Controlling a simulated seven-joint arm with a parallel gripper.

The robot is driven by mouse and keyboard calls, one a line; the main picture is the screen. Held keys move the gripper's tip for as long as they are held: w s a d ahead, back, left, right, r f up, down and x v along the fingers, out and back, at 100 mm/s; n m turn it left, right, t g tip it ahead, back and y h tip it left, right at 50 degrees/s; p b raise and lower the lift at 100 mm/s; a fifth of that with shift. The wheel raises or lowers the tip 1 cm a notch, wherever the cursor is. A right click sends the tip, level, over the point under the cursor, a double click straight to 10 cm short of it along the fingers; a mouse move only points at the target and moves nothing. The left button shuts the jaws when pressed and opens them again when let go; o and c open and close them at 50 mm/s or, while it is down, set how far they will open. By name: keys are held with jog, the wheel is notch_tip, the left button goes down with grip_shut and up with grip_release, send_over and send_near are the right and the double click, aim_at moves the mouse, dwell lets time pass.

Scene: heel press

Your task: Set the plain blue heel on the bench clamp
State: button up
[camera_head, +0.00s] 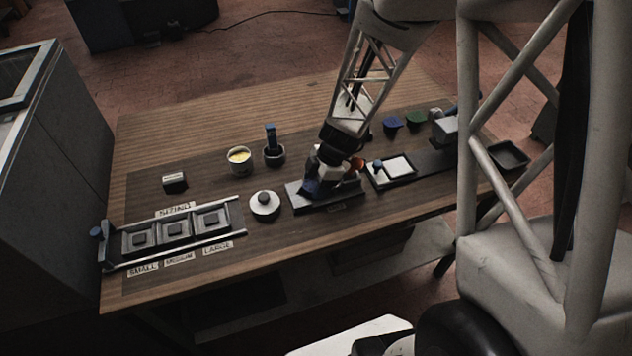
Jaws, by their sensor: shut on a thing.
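My gripper (318,184) is low over a dark flat base (348,199) near the front middle of the bench. It is shut on a small dark blue piece (311,187), which looks like the blue heel. The blue piece is at or just above the base; I cannot tell whether it touches. The base has a label on its front edge and may be the bench clamp; my gripper hides much of it. Another dark blue piece (393,123) and a green piece (416,118) lie farther back on the right. Any markings on the blue pieces are too small to see.
A red-orange part (357,164) is close beside my gripper. A white-lined tray (398,168) stands to the right. A round white-topped item (264,204), a yellow-filled cup (239,157) and a sizing rack (178,231) are to the left.

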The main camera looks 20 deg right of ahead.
jog(key=shift+f, duration=0.4)
dwell(0.3)
jog(key=o, duration=1.2)
jog(key=v, duration=0.7)
jog(key=shift+d+r, duration=0.25)
jog(key=shift+r, duration=0.1)
jog(key=s+a+r+m+t+h, duration=0.1)
jog(key=s+a+r+m+h, duration=0.1)
jog(key=s+r+m, duration=0.7)
jog(key=s+a+r+m+t+h, duration=0.1)
jog(key=s+a+r+m+h, duration=0.1)
jog(key=s+r+m, duration=0.7)
jog(key=shift+s+a+r+t+h, duration=0.3)
jog(key=shift+s+a+r, duration=0.35)
jog(key=shift+r, duration=1.6)
